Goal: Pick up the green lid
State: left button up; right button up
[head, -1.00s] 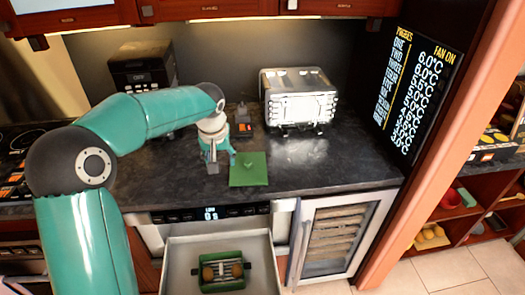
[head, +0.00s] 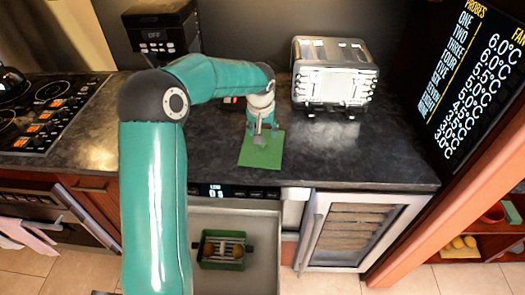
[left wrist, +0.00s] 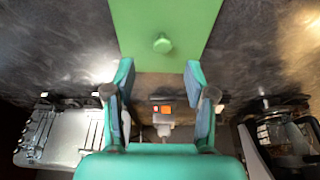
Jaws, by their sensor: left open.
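The green lid (head: 258,155) is a flat square plate lying on the dark countertop. In the left wrist view the lid (left wrist: 138,28) has a small round knob (left wrist: 162,44) standing up from it. My left gripper (head: 262,133) is over the back part of the lid in the head view. It also shows in the left wrist view (left wrist: 159,74), open and empty, with its two fingers apart and the knob ahead between them. I cannot tell how high the fingertips are above the lid. My right gripper is not in view.
A silver toaster (head: 334,75) stands right of the lid. A black appliance (head: 160,30) is at the back left. Below the counter edge, a drawer (head: 262,225) is open with a green container (head: 222,264) inside. Bare countertop (head: 340,160) lies right of the lid.

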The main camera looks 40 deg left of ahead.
pick_arm(q)
jog(key=shift+b+x, duration=0.3)
jog(key=shift+x, duration=0.9)
jog(key=x, duration=0.2)
jog(key=b+x, duration=0.1)
jog(key=x, duration=0.1)
jog(key=shift+s+a+f, duration=0.1)
jog(key=shift+s+f, duration=0.05)
jog(key=shift+f, duration=0.2)
grip_shut()
